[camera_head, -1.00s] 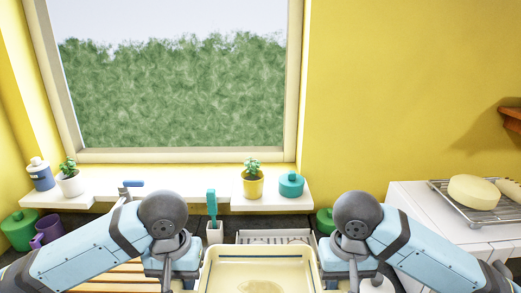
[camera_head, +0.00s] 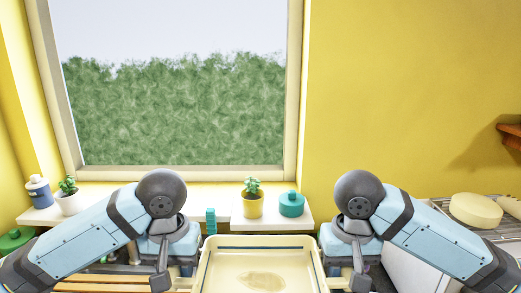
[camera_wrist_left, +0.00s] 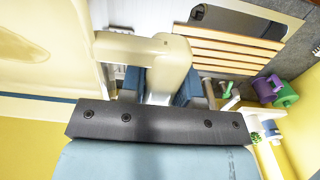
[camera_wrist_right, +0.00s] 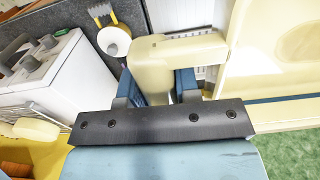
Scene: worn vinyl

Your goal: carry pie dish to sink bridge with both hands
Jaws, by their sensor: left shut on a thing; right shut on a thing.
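The cream pie dish (camera_head: 225,265) has a blue line along its rim and a brownish patch on its bottom. It is at the lower middle of the head view, between my arms. My left gripper (camera_wrist_left: 160,86) is shut on its handle at the left end. My right gripper (camera_wrist_right: 157,86) is shut on the handle at the right end. The dish looks about level and raised above the counter. A wooden slatted rack (camera_wrist_left: 225,48), apparently the sink bridge, lies to the left of the dish. In the head view my left arm partly hides it (camera_head: 90,287).
A window sill behind holds a potted plant (camera_head: 252,198), a teal jar (camera_head: 291,204) and a blue bottle (camera_head: 38,191). Purple (camera_wrist_left: 265,90) and green (camera_wrist_left: 285,92) vessels stand near the slats. A white appliance (camera_wrist_right: 60,85) and a paper roll (camera_wrist_right: 114,41) are at right.

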